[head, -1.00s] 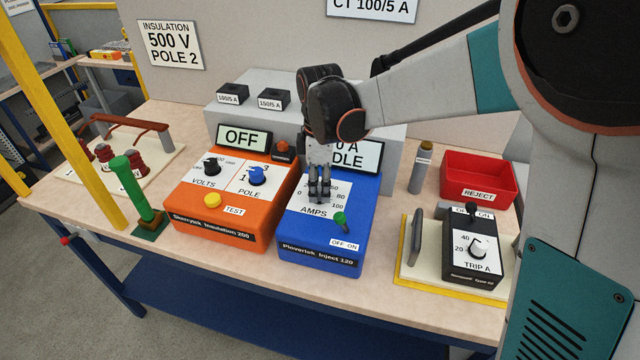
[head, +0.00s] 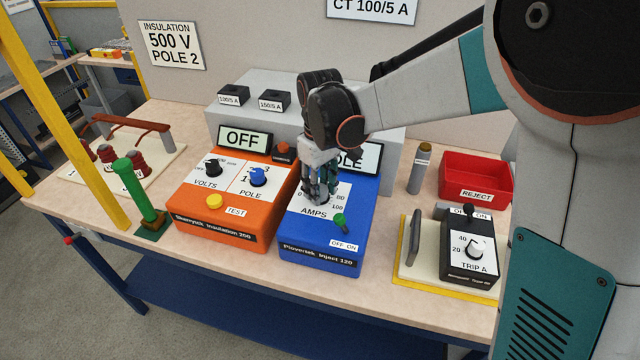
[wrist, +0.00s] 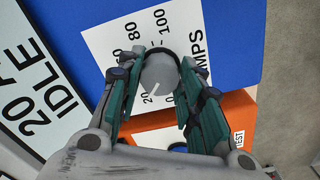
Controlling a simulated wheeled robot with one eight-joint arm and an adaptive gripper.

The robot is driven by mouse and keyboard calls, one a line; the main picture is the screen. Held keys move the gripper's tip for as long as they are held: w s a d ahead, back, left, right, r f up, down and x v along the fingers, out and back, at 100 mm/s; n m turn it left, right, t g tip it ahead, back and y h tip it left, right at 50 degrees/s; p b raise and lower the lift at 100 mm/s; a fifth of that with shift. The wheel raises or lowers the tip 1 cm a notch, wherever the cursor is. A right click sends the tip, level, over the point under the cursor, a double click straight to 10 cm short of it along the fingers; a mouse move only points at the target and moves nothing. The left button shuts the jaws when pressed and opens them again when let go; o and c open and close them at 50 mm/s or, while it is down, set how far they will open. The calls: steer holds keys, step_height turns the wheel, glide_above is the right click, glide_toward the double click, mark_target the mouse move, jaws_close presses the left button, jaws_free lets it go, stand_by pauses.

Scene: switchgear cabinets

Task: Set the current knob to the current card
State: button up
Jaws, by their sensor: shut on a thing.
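My gripper (head: 320,190) is on the AMPS dial of the blue Plovertek Inject 120 box (head: 315,250). In the wrist view its two fingers (wrist: 160,95) are shut around the sides of a round grey knob (wrist: 159,72). The knob's white pointer line is near the 20 mark. The scale shows 80 and 100 on the far side. The box's display (wrist: 35,95) reads 20 A IDLE; in the head view my wrist hides part of it. A card (head: 372,10) at the top edge reads CT 100/5 A. Another card (head: 171,44) reads INSULATION 500 V POLE 2.
The orange Skerrytek box (head: 225,225) stands close on the left. A breaker labelled TRIP A (head: 470,250) and a red REJECT bin (head: 478,195) are on the right.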

steer(key=m, duration=0.5)
steer(key=shift+m+p, duration=0.3)
steer(key=m, duration=0.5)
steer(key=shift+m, duration=0.3)
steer(key=o, duration=1.1)
steer(key=shift+c, duration=0.2)
steer(key=shift+r, duration=0.1)
step_height(320, 180, up, 12)
